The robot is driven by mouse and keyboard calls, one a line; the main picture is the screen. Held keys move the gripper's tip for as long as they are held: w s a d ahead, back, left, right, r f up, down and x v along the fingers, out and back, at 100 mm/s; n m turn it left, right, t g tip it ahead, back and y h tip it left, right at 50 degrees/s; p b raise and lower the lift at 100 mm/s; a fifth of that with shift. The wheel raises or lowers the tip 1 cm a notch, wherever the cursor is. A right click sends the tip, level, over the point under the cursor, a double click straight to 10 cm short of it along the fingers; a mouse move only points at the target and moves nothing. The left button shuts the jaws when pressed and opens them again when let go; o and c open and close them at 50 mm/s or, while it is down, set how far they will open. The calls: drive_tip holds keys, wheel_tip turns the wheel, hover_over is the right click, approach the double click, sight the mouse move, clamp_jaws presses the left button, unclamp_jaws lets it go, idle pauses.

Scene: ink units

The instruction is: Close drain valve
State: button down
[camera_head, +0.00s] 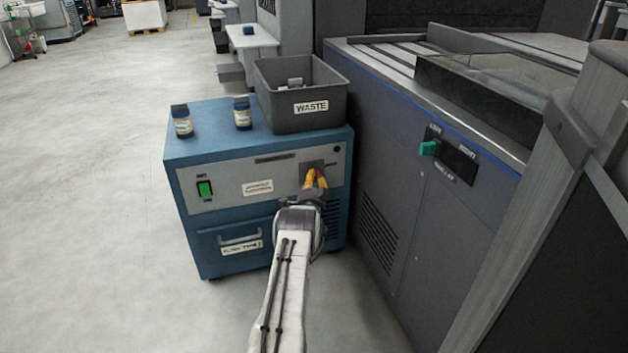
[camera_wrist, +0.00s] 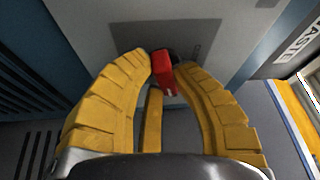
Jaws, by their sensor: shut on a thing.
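The drain valve has a red handle (camera_wrist: 164,71) on the grey front panel of a blue cabinet (camera_head: 215,245). In the wrist view the handle sits between the yellow fingertips of my gripper (camera_wrist: 162,68), which is shut on it. In the head view my gripper (camera_head: 316,176) reaches the panel's right side, and only a bit of red shows between the fingers.
A grey bin marked WASTE (camera_head: 273,108) and two small jars (camera_head: 182,124) (camera_head: 243,115) stand on the cabinet. A green switch (camera_head: 204,189) and a drawer handle (camera_head: 239,239) are on its front. A large grey machine (camera_head: 400,165) stands close on the right. The floor at left is clear.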

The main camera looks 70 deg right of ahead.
drive_tip(key=shift+w, duration=0.1)
drive_tip(key=c, duration=1)
unclamp_jaws()
drive_tip(key=shift+a, duration=0.1)
drive_tip(key=shift+v, duration=5.9)
